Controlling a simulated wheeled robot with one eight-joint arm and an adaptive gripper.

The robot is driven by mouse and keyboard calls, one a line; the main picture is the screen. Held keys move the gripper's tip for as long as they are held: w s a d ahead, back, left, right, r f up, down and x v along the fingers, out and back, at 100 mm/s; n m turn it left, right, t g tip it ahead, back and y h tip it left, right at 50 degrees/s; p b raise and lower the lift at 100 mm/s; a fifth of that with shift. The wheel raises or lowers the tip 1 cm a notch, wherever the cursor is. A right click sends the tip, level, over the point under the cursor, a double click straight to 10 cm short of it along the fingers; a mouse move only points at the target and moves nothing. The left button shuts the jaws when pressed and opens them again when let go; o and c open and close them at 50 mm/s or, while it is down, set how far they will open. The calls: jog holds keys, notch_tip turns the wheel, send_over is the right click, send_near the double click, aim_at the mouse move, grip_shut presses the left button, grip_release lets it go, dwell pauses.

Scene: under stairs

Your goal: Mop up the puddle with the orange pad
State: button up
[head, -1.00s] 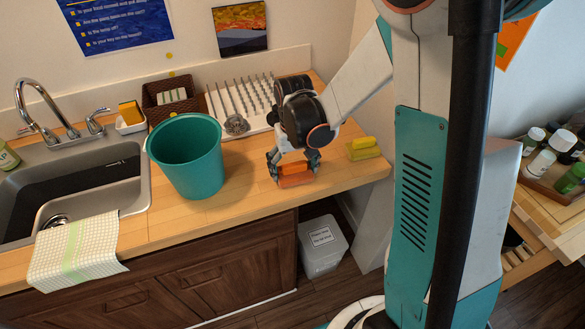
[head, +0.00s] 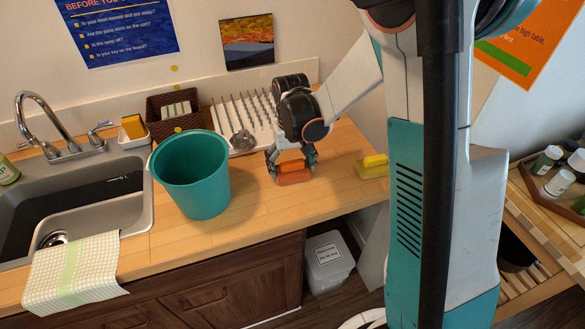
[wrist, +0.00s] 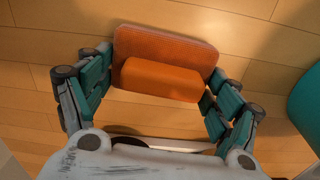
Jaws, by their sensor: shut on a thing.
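The orange pad (head: 293,177) has a flat base and a raised block-shaped grip. My gripper (head: 291,163) is shut on it, over the wooden counter to the right of the teal bucket. In the wrist view, the pad (wrist: 190,48) shows between my gripper's fingers (wrist: 160,85), with its grip (wrist: 160,80) nearest me. I cannot tell whether its underside touches the counter. I cannot make out a puddle in either view; the patch under the pad and gripper is hidden.
The teal bucket (head: 191,178) stands left of my gripper, by the sink (head: 85,195). A yellow-green sponge block (head: 372,167) lies to the right. A drying rack (head: 245,118) and dark basket (head: 174,112) are behind. The front counter strip (head: 270,212) is clear.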

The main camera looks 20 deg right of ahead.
jog(key=shift+w, duration=0.7)
jog(key=shift+w+r, duration=0.25)
jog(key=shift+s+r+p, duration=0.2)
jog(key=shift+r+p, duration=0.45)
jog(key=shift+r, duration=0.45)
jog(key=shift+w+r+p, duration=0.15)
jog(key=shift+r+p, duration=0.5)
jog(key=shift+r, duration=0.25)
jog(key=shift+r+p, duration=1)
jog(key=shift+r, duration=0.75)
